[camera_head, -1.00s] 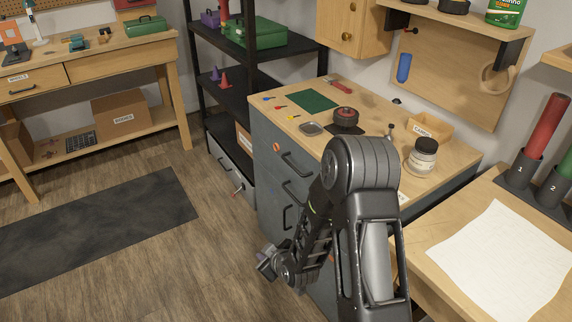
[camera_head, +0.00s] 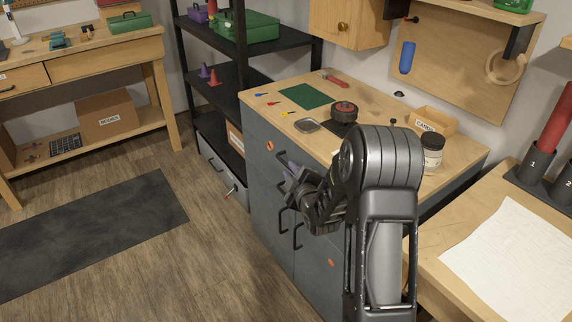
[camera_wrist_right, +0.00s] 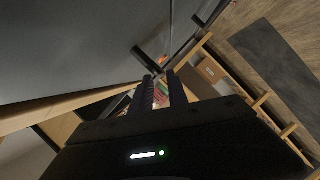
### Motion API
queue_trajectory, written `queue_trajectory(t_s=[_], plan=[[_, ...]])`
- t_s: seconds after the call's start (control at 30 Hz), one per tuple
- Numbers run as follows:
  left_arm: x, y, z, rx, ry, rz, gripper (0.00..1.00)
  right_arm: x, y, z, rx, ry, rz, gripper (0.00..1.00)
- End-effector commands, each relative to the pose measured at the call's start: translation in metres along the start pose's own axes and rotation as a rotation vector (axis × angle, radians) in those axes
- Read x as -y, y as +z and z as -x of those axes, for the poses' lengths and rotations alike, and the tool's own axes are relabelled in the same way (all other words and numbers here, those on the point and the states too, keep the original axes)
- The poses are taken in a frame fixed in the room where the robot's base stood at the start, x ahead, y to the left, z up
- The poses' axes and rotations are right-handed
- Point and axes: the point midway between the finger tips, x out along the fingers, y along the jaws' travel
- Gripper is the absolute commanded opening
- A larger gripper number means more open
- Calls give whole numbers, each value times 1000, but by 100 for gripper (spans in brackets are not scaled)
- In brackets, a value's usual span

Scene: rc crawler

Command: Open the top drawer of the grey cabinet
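The grey cabinet (camera_head: 263,190) with a wooden top stands in the middle of the head view. Its top drawer looks closed, and its dark bar handle (camera_head: 281,156) is partly hidden by my right gripper (camera_head: 285,172). The right gripper is in front of the drawer face, close to the handle. In the right wrist view, the two dark fingers of the right gripper (camera_wrist_right: 162,80) stand apart with a gap between them. A dark handle (camera_wrist_right: 145,58) on the grey front lies just beyond the fingertips, apparently not between them. My left gripper is not in view.
Lower handles (camera_head: 298,236) stick out from the cabinet front. On the top are a green mat (camera_head: 304,96), a red-and-black wheel-like part (camera_head: 345,110) and a jar (camera_head: 432,151). A black shelf rack (camera_head: 243,60) stands left of it. Floor in front is clear.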

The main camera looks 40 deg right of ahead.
Motion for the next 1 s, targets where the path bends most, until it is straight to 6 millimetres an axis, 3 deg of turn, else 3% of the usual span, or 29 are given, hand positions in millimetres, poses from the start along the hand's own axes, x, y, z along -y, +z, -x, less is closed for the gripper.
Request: queue_trajectory(t_s=[0.2,0.4,0.7,0.93,1.0], plan=[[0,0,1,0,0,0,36,1,0,-35,-1,-1,1,20],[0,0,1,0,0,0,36,0,0,-54,0,-1,-1,20],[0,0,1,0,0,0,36,0,0,-56,0,-1,-1,19],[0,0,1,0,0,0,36,0,0,-56,0,-1,-1,0],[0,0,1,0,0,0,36,0,0,-56,0,-1,-1,0]])
